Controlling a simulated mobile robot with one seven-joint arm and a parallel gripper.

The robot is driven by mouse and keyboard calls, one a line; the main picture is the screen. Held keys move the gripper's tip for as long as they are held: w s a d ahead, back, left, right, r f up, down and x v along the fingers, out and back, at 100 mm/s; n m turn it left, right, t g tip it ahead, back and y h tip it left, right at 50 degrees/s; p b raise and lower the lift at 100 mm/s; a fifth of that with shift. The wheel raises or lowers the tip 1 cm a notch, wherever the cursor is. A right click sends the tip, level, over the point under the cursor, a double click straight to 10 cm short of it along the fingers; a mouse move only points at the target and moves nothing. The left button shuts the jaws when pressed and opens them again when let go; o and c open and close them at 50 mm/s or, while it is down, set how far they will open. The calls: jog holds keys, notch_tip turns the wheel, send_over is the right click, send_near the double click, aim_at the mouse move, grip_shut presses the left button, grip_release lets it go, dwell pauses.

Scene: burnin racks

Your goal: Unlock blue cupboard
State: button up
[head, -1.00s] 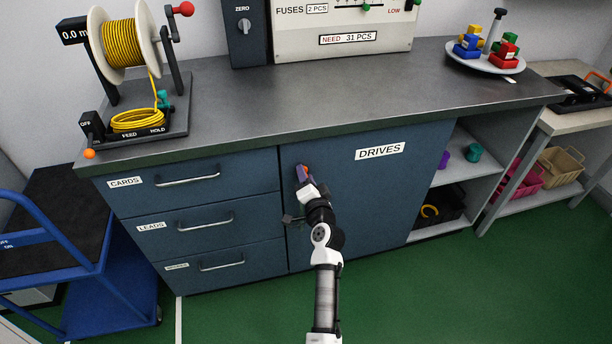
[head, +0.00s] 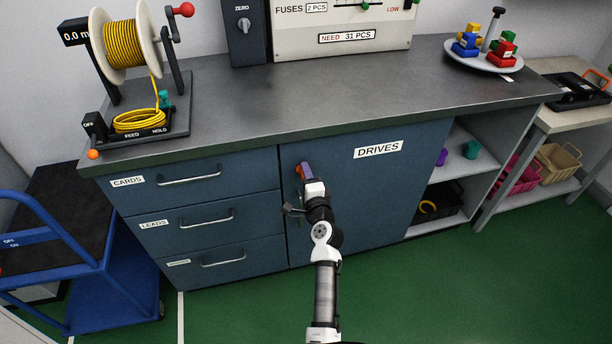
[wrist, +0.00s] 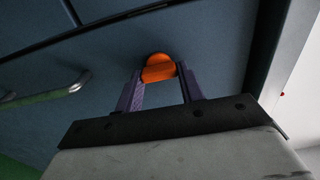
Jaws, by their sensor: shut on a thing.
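The blue cupboard (head: 365,205) has a closed door labelled DRIVES, to the right of the drawers. My gripper (head: 303,168) is at the door's upper left part. In the wrist view, the purple fingers of my gripper (wrist: 160,82) are shut on an orange knob (wrist: 158,68) on the blue front. In the head view, only a bit of the orange knob (head: 298,171) shows beside the fingers. A metal door handle (wrist: 45,93) shows at the left of the wrist view; my wrist covers most of it in the head view.
Drawers labelled CARDS (head: 200,165) and LEADS (head: 195,205) are left of the door. The grey worktop (head: 300,100) overhangs above. Open shelves (head: 470,160) stand to the right. A blue trolley (head: 80,245) is at the far left. Green floor in front is clear.

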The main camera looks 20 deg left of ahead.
dwell(0.3)
jog(key=o, duration=1)
jog(key=b+v, duration=0.3)
jog(key=v, duration=1.1)
